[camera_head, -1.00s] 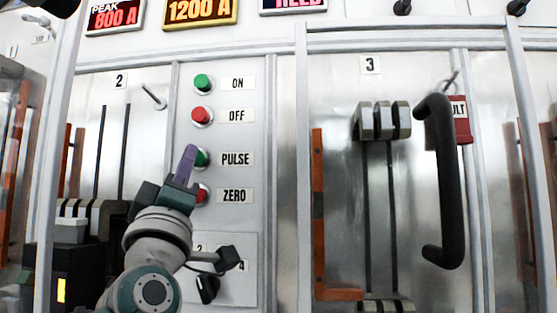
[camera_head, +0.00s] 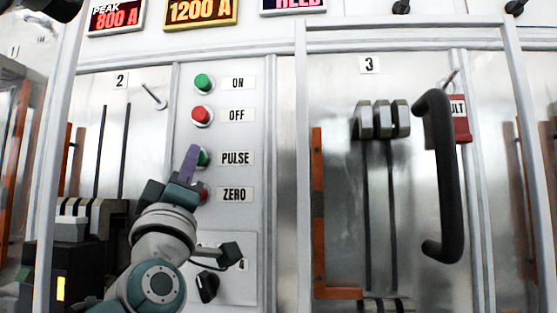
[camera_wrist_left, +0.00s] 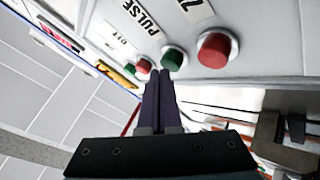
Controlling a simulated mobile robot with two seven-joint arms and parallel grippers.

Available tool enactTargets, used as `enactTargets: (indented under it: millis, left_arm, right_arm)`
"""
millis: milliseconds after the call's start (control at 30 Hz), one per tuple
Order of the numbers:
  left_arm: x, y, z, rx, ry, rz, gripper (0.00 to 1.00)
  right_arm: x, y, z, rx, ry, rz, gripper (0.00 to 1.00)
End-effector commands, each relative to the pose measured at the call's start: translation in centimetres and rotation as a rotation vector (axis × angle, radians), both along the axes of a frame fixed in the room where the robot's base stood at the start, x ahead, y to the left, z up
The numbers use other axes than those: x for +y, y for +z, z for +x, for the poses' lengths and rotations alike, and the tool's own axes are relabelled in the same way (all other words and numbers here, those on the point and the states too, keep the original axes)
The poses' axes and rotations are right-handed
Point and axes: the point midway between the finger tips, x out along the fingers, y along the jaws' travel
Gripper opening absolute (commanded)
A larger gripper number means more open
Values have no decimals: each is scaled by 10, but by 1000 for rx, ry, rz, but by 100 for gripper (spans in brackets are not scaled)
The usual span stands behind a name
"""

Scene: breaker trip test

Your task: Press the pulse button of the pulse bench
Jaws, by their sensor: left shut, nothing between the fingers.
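The pulse button (camera_head: 205,158) is a green button beside the PULSE label (camera_head: 236,158) on the control panel. My left gripper (camera_head: 192,150) is shut and empty, and its purple fingers overlap the left part of this button in the head view. In the left wrist view the green pulse button (camera_wrist_left: 173,58) stands just beyond the fingertips (camera_wrist_left: 158,74). I cannot tell whether the tips touch it. The red ZERO button (camera_head: 204,195) is partly hidden behind the gripper; it shows clearly in the left wrist view (camera_wrist_left: 217,50). My right gripper is not in view.
A green ON button (camera_head: 203,82) and a red OFF button (camera_head: 202,115) sit above on the same panel. A black selector knob (camera_head: 207,288) is below. A large black handle (camera_head: 443,178) stands out at bay 3. Lit displays (camera_head: 201,11) run along the top.

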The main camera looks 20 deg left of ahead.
Motion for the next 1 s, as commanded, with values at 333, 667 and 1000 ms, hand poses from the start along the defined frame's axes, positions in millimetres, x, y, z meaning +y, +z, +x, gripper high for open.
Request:
enactTargets:
  millis: [333, 667, 1000]
  left_arm:
    - [1, -1, 4, 0, 0, 0, 0]
    - [2, -1, 8, 1, -1, 0, 0]
    - [2, 0, 8, 2, -1, 0, 0]
  right_arm:
    - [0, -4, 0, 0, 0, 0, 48]
    - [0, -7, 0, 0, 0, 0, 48]
    - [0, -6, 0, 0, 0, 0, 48]
